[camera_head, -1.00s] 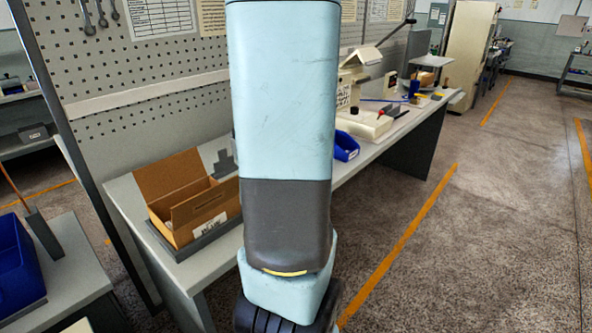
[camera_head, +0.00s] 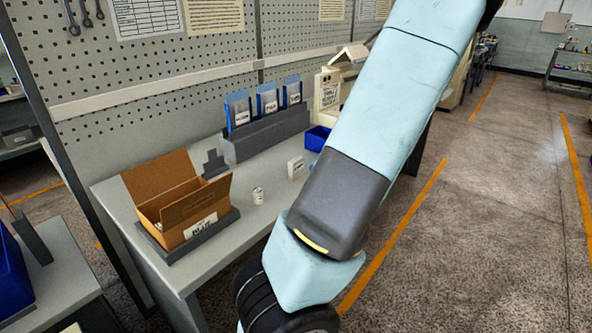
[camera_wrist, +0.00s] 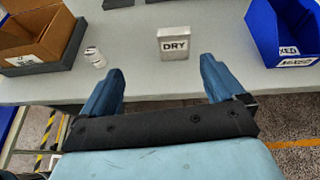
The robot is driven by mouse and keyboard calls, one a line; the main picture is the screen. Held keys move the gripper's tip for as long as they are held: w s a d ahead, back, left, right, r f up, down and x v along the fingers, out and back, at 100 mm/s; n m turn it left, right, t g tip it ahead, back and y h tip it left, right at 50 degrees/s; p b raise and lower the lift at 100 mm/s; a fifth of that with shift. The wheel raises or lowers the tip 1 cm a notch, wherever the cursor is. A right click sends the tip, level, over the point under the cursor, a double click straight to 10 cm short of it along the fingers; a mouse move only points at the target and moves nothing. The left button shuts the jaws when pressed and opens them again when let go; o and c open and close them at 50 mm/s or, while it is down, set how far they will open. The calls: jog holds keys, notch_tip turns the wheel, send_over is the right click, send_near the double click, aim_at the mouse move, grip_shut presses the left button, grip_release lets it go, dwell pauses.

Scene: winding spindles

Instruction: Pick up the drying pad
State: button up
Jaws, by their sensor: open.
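The drying pad (camera_wrist: 174,43) is a small pale block labelled DRY, standing on the grey bench in the upper middle of the wrist view. In the head view a small white block (camera_head: 296,167), which looks like the same pad, stands beside my arm. My gripper (camera_wrist: 161,78) shows in the wrist view with its two blue fingers wide apart and nothing between them. The pad lies ahead of the fingertips, in line with the gap and apart from them. In the head view my gripper does not show.
A small white cylinder (camera_wrist: 95,57) stands left of the pad. An open cardboard box (camera_head: 182,200) sits on a dark tray at the left. A blue bin (camera_wrist: 283,35) is at the right. A grey rack (camera_head: 265,135) with blue pouches stands behind.

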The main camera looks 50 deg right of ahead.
jog(key=s+d+m, duration=0.1)
send_near(299, 162)
jog(key=w, duration=0.1)
jog(key=w+f, duration=0.2)
jog(key=shift+w+a+t+h, duration=0.15)
jog(key=shift+a+t+h, duration=0.15)
jog(key=shift+a, duration=0.1)
jog(key=shift+x, duration=2.55)
jog(key=shift+d+r, duration=0.1)
jog(key=shift+d, duration=0.05)
jog(key=c, duration=1.1)
